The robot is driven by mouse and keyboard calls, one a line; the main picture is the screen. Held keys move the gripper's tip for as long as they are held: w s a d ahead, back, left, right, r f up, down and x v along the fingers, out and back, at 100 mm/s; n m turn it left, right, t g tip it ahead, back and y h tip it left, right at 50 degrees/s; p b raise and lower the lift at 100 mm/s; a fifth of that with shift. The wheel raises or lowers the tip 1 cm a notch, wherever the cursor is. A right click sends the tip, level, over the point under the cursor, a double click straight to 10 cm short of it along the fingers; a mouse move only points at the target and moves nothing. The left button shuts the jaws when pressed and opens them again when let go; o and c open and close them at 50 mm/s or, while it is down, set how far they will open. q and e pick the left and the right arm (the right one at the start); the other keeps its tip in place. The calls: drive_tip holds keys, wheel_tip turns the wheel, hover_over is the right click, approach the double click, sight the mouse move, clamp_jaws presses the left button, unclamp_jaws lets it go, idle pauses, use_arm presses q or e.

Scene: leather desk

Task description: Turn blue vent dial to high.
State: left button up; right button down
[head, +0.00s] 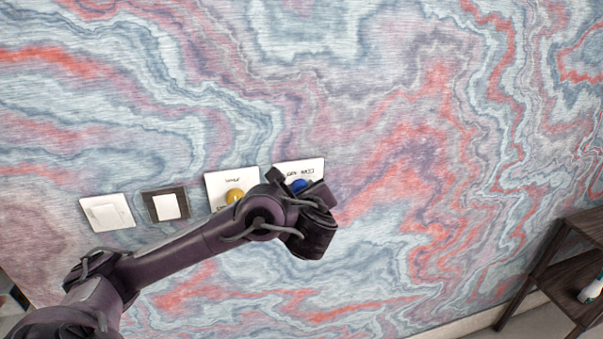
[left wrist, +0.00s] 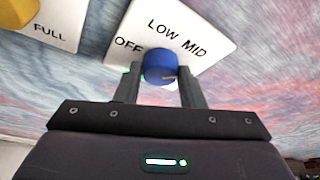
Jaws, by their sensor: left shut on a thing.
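The blue vent dial (left wrist: 159,66) sits on a white wall plate (left wrist: 192,22) in the left wrist view. The plate shows the words OFF, LOW and MID; any further marking is hidden. A small light-coloured mark shows on the dial's lower right side. My left gripper (left wrist: 160,82) has a finger on each side of the dial and is shut on it. In the head view the blue dial (head: 300,185) shows partly behind my left gripper (head: 298,190), on its white plate (head: 301,168). My right gripper is in neither view.
A yellow dial (head: 234,196) on a white plate (head: 226,179) is just left of the blue one. A dark-framed switch (head: 166,205) and a white switch (head: 107,212) lie further left. A dark wooden shelf (head: 570,262) stands at lower right. The patterned wall right of the dial is clear.

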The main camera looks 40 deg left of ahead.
use_arm(q)
drive_tip(key=shift+w+d+f+m+g+y+p, duration=0.1)
drive_tip(key=shift+m+g+y+p, duration=0.6)
drive_tip(key=shift+m+p, duration=1.2)
drive_tip(key=shift+d+m+g+y+p, duration=0.1)
drive_tip(key=shift+m+g+y+p, duration=0.6)
drive_tip(key=shift+p, duration=2.15)
drive_tip(key=o, duration=1)
drive_tip(key=p+v, duration=0.2)
drive_tip(key=v, duration=0.1)
drive_tip(key=p+v, duration=0.2)
drive_tip(key=v, duration=0.2)
drive_tip(key=shift+d+r, duration=0.2)
drive_tip(key=shift+r, duration=0.1)
